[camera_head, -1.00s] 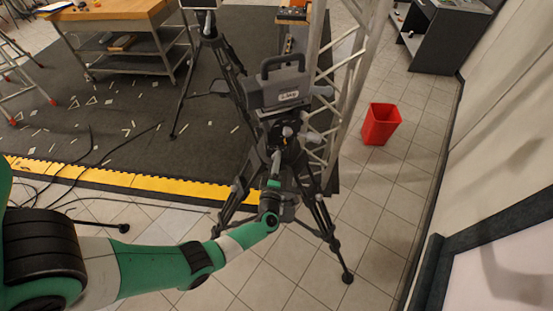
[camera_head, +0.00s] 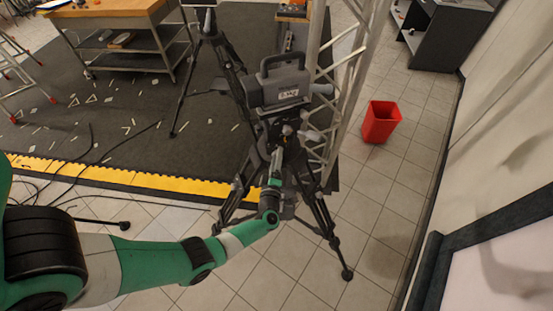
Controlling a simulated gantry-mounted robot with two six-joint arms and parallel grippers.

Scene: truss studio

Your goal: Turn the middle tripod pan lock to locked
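The middle tripod (camera_head: 322,218) stands upright with its dark legs spread on the tiles, carrying a grey camera (camera_head: 278,88) with a top handle. Its head (camera_head: 283,130) sits just under the camera, with small knobs too small to tell apart. The pan lock's position cannot be read. My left gripper (camera_head: 276,158) reaches up from the green arm in front of the tripod, just below the head. Its fingers blend into the dark tripod parts, so I cannot tell whether they are open, shut or touching. My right gripper is not in view.
A metal truss (camera_head: 345,95) rises right behind the tripod. A red bin (camera_head: 381,122) stands on the tiles to the right. Another tripod (camera_head: 183,95) and a wooden-topped cart (camera_head: 105,12) stand at the back left. Black cables (camera_head: 90,150) lie across the yellow-edged dark mat (camera_head: 225,150).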

